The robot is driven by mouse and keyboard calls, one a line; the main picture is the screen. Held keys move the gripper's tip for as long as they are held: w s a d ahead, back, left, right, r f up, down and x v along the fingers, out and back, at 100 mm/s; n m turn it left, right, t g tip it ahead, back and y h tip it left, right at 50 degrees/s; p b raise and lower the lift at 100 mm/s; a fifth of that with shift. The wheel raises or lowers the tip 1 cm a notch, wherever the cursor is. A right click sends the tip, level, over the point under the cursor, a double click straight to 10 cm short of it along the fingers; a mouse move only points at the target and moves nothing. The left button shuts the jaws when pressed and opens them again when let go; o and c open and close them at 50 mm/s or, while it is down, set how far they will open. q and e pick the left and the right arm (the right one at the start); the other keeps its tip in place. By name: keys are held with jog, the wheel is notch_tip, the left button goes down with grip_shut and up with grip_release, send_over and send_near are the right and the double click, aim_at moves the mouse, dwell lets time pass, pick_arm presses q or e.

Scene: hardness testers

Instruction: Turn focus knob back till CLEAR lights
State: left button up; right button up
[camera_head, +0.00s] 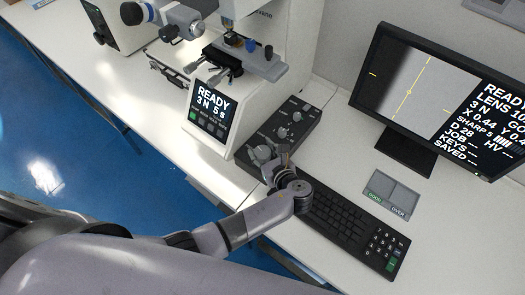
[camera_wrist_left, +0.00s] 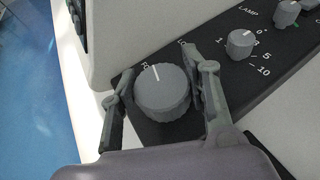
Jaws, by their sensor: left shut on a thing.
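The focus knob (camera_wrist_left: 162,94) is a grey ribbed dial with a white mark near its top, on the end of a black control box (camera_head: 306,122). In the left wrist view, the fingers of my left gripper (camera_wrist_left: 160,92) stand on both sides of the knob, shut on it. In the head view my left gripper (camera_head: 268,158) reaches the near end of the box and partly covers the knob. The monitor (camera_head: 440,90) shows a grey image with yellow cross lines and text with READY, LENS and SHARP 5 with bars. I see no CLEAR light. My right gripper is not in view.
A hardness tester (camera_head: 245,60) with a READY screen (camera_head: 209,110) stands left of the box. A black keyboard (camera_head: 345,225) lies close to my left wrist. A grey pad marked GOOD and OVER (camera_head: 391,193) lies below the monitor. More small dials (camera_wrist_left: 241,43) sit farther along the box.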

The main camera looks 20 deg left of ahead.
pick_arm(q)
jog(key=shift+n+g+y, duration=0.4)
jog(key=shift+n, duration=0.1)
jog(key=o, duration=1.2)
jog(key=v, duration=0.7)
jog(key=shift+s+d+r, duration=0.1)
jog(key=shift+d+r, duration=0.05)
